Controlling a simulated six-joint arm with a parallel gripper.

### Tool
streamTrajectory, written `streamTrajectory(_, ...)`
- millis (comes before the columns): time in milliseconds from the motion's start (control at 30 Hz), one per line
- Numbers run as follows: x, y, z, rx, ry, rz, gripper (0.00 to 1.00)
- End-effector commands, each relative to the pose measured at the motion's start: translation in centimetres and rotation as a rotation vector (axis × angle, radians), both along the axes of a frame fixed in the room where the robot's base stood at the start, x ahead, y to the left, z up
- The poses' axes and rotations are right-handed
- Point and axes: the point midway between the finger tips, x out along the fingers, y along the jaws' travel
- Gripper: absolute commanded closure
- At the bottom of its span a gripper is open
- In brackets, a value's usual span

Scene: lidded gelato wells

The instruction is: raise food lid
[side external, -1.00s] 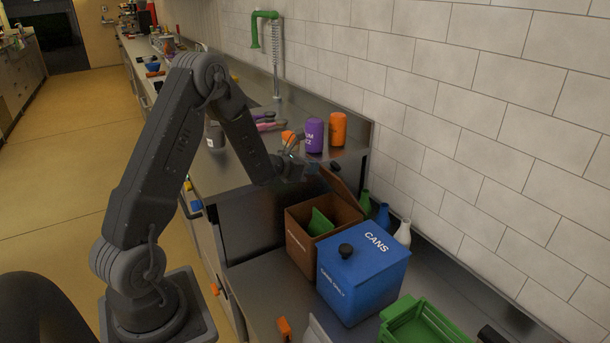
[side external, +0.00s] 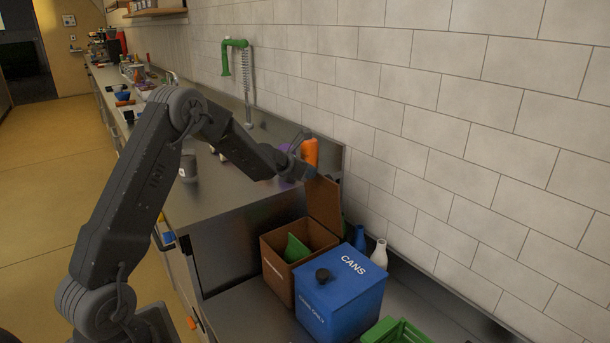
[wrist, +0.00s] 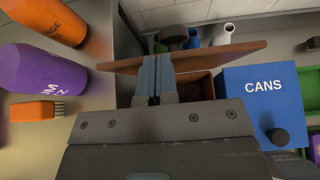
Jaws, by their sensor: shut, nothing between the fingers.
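The brown food bin (side external: 277,268) stands open beside the blue cans bin, with a green piece (side external: 297,249) inside. Its brown lid (side external: 324,205) stands raised, near upright, at the bin's wall side. In the wrist view the lid (wrist: 225,54) shows nearly edge-on, with a dark knob (wrist: 173,36) beyond it. My gripper (side external: 311,172) is at the lid's top edge. In the wrist view its fingers (wrist: 152,75) are shut together with nothing between them and overlap the lid. I cannot tell whether they touch it.
The blue cans bin (side external: 343,300) has a dark knob on top. A green crate (side external: 398,334) is in front of it. White (side external: 379,254) and blue bottles stand by the tiled wall. An orange canister (wrist: 45,27) and a purple canister (wrist: 38,85) stand near my gripper.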

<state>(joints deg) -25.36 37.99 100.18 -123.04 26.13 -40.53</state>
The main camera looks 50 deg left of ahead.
Motion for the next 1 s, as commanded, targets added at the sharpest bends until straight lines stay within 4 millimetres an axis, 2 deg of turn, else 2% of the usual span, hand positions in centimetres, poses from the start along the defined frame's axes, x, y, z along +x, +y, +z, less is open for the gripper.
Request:
streamTrajectory(400, 0.1, 0.0, 0.1, 0.0, -0.001, 0.0, 1.0)
streamTrajectory(567, -0.8, 0.1, 0.0, 0.0, 0.0, 0.001, 1.0)
streamTrajectory(767, -4.2, 0.0, -0.5, -0.001, 0.0, 0.002, 1.0)
streamTrajectory(1000, -8.6, 0.1, 3.0, 0.002, -0.004, 0.002, 1.0)
